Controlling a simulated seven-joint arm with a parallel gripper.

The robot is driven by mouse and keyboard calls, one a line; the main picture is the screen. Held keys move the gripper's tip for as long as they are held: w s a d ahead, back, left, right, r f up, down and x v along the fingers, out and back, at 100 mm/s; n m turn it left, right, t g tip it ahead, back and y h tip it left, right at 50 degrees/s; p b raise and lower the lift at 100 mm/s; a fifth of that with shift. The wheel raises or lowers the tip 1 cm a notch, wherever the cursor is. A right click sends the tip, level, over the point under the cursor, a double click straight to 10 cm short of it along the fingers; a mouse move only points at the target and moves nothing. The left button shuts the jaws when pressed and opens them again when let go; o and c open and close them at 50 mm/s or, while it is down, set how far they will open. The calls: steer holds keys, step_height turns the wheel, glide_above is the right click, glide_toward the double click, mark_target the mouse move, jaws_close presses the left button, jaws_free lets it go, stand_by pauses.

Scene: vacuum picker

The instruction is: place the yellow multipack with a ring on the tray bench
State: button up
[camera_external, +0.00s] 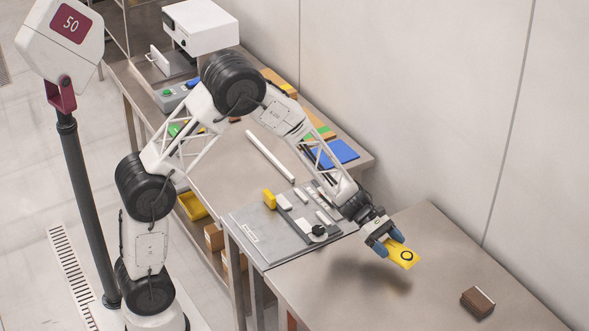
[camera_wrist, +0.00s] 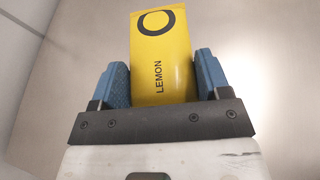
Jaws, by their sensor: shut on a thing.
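The yellow multipack (camera_external: 403,255) has a black ring printed on it and is held above the lower metal bench (camera_external: 440,235) at the right. In the wrist view the multipack (camera_wrist: 160,60) shows the ring at the top and the word LEMON below it. My gripper (camera_external: 388,246) is shut on the multipack, with its blue fingers on either side of it; it also shows in the wrist view (camera_wrist: 162,82). A soft shadow lies on the bench below and left of the gripper. The task's tray bench is not labelled in view, and no separate tray shows there.
A brown box (camera_external: 477,302) lies on the right bench. A grey fixture plate (camera_external: 262,232) with a yellow block (camera_external: 269,199) and white parts lies to the left. A blue sheet (camera_external: 335,153) and a white machine (camera_external: 200,26) are farther back. A wall borders the benches.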

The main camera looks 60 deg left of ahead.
mark_target(390, 244)
step_height(390, 244, up, 6)
steer(key=shift+r, duration=0.15)
steer(key=s+a+n+t+y, duration=0.2)
steer(key=a+n+t, duration=0.3)
steer(key=a, duration=3.1)
steer(key=s+a+n+t+y, duration=0.2)
steer(key=s+a+n+y, duration=0.1)
steer(key=s+a, duration=1.05)
steer(key=s+a+n+t+y, duration=0.3)
steer(key=s+a, duration=0.5)
steer(key=a, duration=1)
steer(key=shift+s+d+f, duration=0.1)
steer(key=shift+s+f, duration=0.1)
steer(key=shift+f, duration=1.1)
steer(key=shift+s+f, duration=0.15)
steer(key=shift+f, duration=1.1)
steer(key=shift+f, duration=2)
